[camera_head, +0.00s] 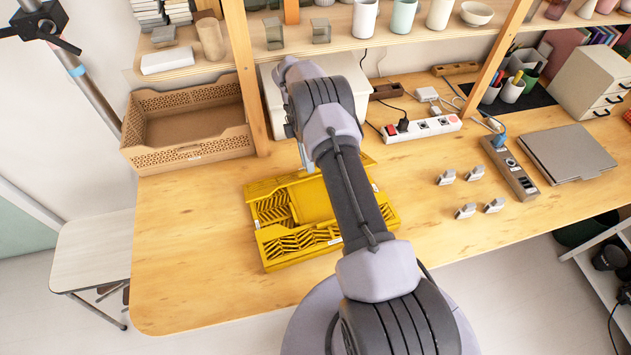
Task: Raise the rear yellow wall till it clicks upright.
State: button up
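A yellow collapsible crate (262,246) lies on the wooden table, left of the middle. It looks low and mostly folded, with slatted panels at the left and front and a smoother panel in the middle. Its rear edge (262,187) is low; my arm covers part of the rear and right side, so I cannot tell the rear wall's exact angle. My gripper (305,163) points down at the crate's rear edge, partly behind my arm. Its fingers are too small and hidden to tell whether they are open or touching the wall.
A tan perforated crate (190,155) stands at the back left. Behind my arm is a pale box (268,92) under the shelf (350,40). A power strip (421,129), small grey blocks (466,211) and a laptop (568,153) lie to the right. The table's front left is clear.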

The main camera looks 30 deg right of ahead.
notch_tip(320, 180, up, 2)
jog(key=shift+s+r, duration=0.1)
jog(key=shift+s, duration=0.05)
jog(key=s+a+p, duration=0.2)
jog(key=s+a, duration=0.2)
jog(key=s, duration=1.1)
jog(key=shift+a+r+p, duration=0.2)
jog(key=shift+r+p, duration=0.1)
jog(key=shift+r, duration=0.15)
jog(key=shift+s, duration=0.1)
